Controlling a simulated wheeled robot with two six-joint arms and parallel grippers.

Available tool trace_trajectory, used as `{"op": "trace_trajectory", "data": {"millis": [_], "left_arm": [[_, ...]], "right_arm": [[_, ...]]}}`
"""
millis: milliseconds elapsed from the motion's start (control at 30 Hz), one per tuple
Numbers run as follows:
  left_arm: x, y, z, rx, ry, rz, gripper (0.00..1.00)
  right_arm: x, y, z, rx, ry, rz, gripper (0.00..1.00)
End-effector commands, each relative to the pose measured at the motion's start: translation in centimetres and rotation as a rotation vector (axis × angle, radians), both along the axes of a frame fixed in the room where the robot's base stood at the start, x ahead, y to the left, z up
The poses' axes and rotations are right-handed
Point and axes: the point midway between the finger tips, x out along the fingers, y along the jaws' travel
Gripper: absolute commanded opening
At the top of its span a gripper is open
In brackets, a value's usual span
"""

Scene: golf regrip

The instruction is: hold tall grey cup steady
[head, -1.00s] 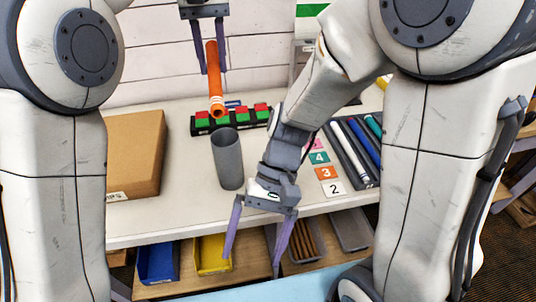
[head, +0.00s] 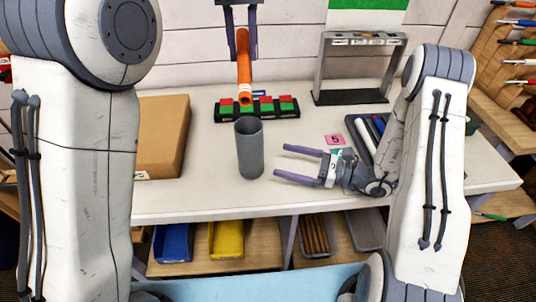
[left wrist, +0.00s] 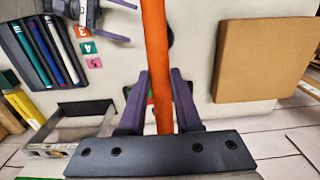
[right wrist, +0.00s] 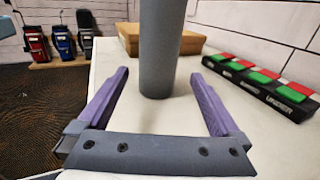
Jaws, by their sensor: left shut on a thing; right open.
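The tall grey cup (head: 249,148) stands upright on the white table in the head view. My right gripper (head: 281,162) is open to the right of the cup, fingers pointing at it. In the right wrist view the cup (right wrist: 158,60) stands ahead, beyond the fingertips (right wrist: 160,78), with a gap showing. My left gripper (head: 243,58) is above and behind the cup, shut on an orange grip (head: 244,78) that hangs down nearly upright. In the left wrist view the orange grip (left wrist: 157,60) runs between the fingers (left wrist: 161,85). The inside bottom of the cup is hidden.
A black rack (head: 228,112) with red and green blocks lies behind the cup. A cardboard box (head: 165,135) is at the left. A grey metal stand (head: 322,70) is at the back right. A tray of grips (head: 356,137) lies behind my right arm. Blue and yellow bins (head: 227,240) sit below.

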Motion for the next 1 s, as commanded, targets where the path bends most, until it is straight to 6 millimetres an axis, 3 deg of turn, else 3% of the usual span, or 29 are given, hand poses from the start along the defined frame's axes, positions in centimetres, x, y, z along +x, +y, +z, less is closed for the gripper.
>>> {"op": "trace_trajectory", "data": {"millis": [300,500,700,1000], "left_arm": [[0.0,0.0,0.0,0.000,0.000,0.000,0.00],[0.0,0.0,0.0,0.000,0.000,0.000,0.00],[0.0,0.0,0.0,0.000,0.000,0.000,0.00],[0.0,0.0,0.0,0.000,0.000,0.000,0.00]], "right_arm": [[2.1,5.8,0.0,-0.002,-0.001,0.011,1.00],[3.3,8.5,0.0,-0.002,-0.001,0.008,1.00],[3.8,9.8,0.0,-0.001,-0.001,0.006,1.00],[3.9,9.9,0.0,-0.001,-0.001,0.005,1.00]]}}
